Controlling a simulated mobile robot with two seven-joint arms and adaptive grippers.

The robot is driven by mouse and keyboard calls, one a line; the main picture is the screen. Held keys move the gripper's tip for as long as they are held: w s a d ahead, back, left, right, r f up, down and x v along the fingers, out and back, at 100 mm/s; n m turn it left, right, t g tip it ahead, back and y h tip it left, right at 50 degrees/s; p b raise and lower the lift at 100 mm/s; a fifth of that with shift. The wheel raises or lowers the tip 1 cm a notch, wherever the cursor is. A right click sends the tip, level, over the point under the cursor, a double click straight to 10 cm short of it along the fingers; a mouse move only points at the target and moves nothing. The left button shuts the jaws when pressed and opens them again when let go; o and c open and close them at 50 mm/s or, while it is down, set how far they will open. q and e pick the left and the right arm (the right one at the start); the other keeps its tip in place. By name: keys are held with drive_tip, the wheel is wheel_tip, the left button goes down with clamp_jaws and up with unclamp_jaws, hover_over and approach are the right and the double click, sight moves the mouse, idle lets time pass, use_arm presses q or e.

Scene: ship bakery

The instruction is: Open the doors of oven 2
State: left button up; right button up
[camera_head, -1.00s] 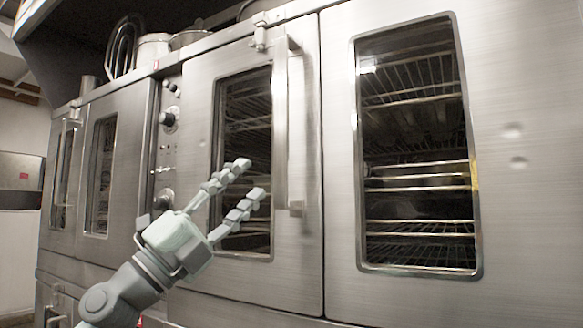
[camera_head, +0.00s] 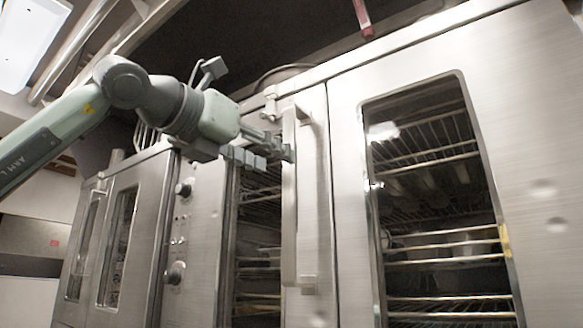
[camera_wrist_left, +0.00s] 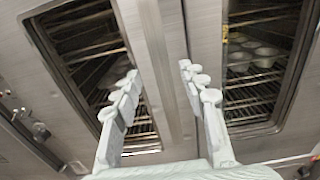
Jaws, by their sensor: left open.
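A steel double-door oven fills the right of the head view. Its left door (camera_head: 318,200) has a window and a long vertical handle (camera_head: 290,215) near its right edge. Its right door (camera_head: 548,265) has a larger window; both doors look shut. No oven number is readable. My left gripper (camera_head: 275,155) is open at the upper part of the handle, its fingers pointing right. In the left wrist view, the open fingers (camera_wrist_left: 159,76) lie either side of the handle (camera_wrist_left: 160,60). I cannot tell whether they touch it. My right gripper is not in view.
A control panel with knobs (camera_head: 174,272) stands left of the doors. Further left is another windowed steel door (camera_head: 140,245). Wire racks (camera_head: 440,248) and pans show through the right window. A latch (camera_head: 270,103) sits above the handle. A lit lamp (camera_head: 30,40) hangs overhead.

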sight(288, 167)
use_arm(q)
drive_tip(key=p+x, duration=0.1)
drive_tip(key=x, duration=0.5)
drive_tip(key=shift+d, duration=0.1)
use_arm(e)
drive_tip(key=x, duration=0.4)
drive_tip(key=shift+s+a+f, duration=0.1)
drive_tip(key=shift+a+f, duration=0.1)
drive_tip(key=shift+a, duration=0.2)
use_arm(q)
drive_tip(key=shift+c, duration=0.4)
clamp_jaws()
